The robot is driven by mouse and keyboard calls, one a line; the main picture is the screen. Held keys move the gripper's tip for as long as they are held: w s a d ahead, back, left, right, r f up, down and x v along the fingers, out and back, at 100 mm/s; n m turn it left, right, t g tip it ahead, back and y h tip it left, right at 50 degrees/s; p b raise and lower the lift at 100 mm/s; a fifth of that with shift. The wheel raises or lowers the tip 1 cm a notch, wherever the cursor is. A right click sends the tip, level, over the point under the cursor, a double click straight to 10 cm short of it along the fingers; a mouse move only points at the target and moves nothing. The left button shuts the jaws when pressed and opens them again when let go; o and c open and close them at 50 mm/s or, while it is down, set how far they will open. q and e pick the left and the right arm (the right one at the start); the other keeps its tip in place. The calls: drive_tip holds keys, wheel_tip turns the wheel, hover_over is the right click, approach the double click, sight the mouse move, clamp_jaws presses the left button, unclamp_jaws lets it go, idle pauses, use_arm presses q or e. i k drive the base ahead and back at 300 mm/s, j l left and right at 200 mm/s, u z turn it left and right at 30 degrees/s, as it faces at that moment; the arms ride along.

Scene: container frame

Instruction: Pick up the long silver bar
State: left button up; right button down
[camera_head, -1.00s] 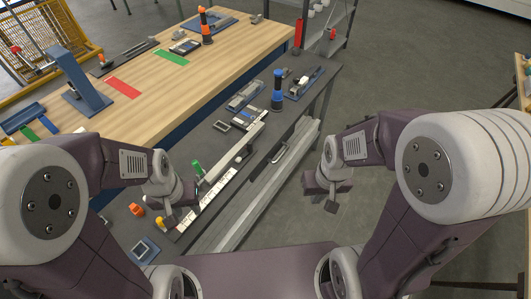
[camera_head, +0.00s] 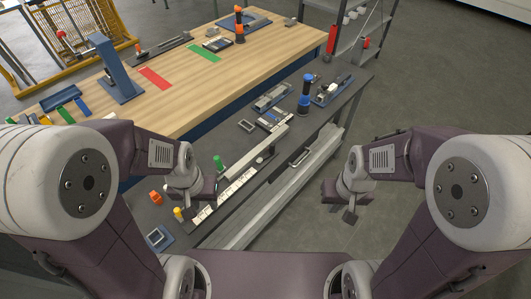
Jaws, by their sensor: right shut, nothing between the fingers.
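A long silver bar (camera_head: 286,188) runs diagonally along the near side of the dark grey bench (camera_head: 345,88), low and beside its edge. A second, shorter pale bar (camera_head: 255,152) lies on the bench top. My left gripper (camera_head: 206,190) is over the bench's near end, by the white strip; its fingers are too small and partly hidden to tell whether they are open. My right gripper (camera_head: 340,206) is shut and empty, over the floor to the right of the long bar and apart from it.
A green-topped tool (camera_head: 218,162), an orange block (camera_head: 155,197) and a blue tray (camera_head: 158,238) are near my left gripper. A blue-black upright tool (camera_head: 304,100) stands at the bench's far end. A wooden table (camera_head: 185,92) is behind. The floor on the right is clear.

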sight(237, 169)
drive_tip(key=i+l+u, duration=0.15)
drive_tip(key=u, duration=0.35)
drive_tip(key=l+u, duration=0.35)
drive_tip(key=u, duration=0.15)
drive_tip(key=i+l+u, duration=0.1)
drive_tip(key=l+u, duration=0.2)
drive_tip(key=u, duration=0.2)
